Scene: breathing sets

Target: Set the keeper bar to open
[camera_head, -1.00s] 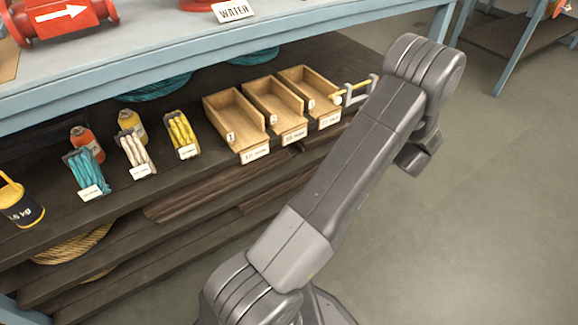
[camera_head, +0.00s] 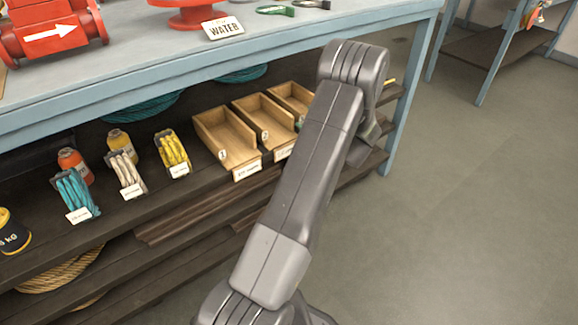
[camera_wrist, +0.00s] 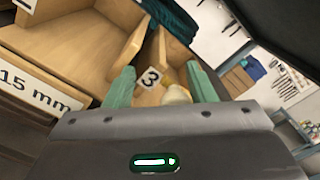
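The keeper bar shows in the head view only as a short yellow end (camera_head: 389,82) right of my arm; the rest is hidden behind the arm. In the wrist view a cream round knob (camera_wrist: 176,95), probably the bar's end, sits low between my fingers. My gripper (camera_wrist: 160,78) is open, with one green fingertip on each side of the knob. I cannot tell whether either finger touches it. Behind it are the wooden bin (camera_wrist: 148,95) labelled 3 and a neighbouring bin with a 15 mm label (camera_wrist: 38,92).
Wooden bins (camera_head: 224,135) stand on the dark shelf under the blue bench (camera_head: 150,78). Rope bundles (camera_head: 75,190) and bottles (camera_head: 75,165) stand left of them. A blue bench leg (camera_head: 408,95) rises right of my arm. The floor (camera_head: 480,220) to the right is clear.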

